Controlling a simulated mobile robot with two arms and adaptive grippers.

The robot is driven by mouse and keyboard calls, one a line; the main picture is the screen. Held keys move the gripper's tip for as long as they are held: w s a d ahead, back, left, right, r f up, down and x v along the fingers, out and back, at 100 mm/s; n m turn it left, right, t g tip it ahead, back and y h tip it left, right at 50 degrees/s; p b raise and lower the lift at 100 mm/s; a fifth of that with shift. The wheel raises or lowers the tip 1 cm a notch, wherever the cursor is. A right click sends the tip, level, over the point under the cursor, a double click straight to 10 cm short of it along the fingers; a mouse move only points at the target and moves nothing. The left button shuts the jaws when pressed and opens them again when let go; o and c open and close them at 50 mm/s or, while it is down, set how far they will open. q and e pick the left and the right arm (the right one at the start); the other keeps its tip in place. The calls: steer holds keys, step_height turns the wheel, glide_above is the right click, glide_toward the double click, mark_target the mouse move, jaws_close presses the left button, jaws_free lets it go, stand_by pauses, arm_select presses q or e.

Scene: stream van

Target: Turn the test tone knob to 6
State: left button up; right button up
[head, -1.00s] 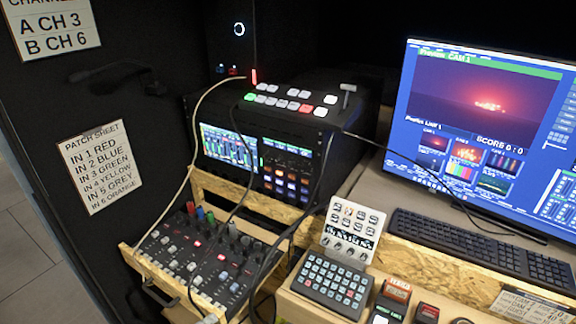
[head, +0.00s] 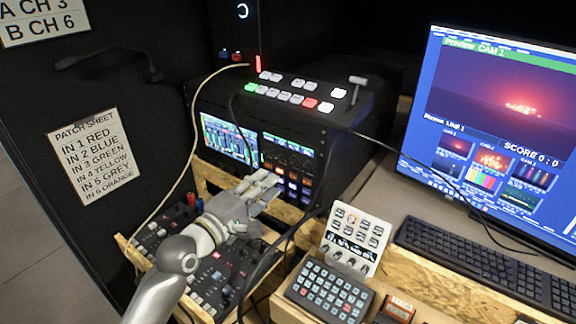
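My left arm reaches in from the bottom left, and its gripper (head: 268,190) hangs over the far part of the audio mixer (head: 205,285). The fingers point right and away, towards the front of the black rack unit (head: 290,150). I cannot tell if they are open or shut, and I see nothing held. The gripper and wrist hide much of the mixer's middle. A small white panel with knobs (head: 356,240) stands right of the gripper, apart from it. No label for the test tone knob is readable. My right gripper is out of view.
Black cables (head: 285,245) run across the mixer's right side. A pale cable (head: 185,140) hangs at the left. A button keypad (head: 328,290), keyboard (head: 480,265) and monitor (head: 500,130) stand to the right. The patch sheet (head: 97,155) is on the left wall.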

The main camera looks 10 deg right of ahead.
mark_target(290, 165)
arm_select(q)
steer(key=x, duration=0.8)
steer(key=shift+w+d+f+p, duration=0.1)
steer(key=shift+w+d+p, duration=0.15)
steer(key=shift+d+p, duration=0.05)
jaws_close()
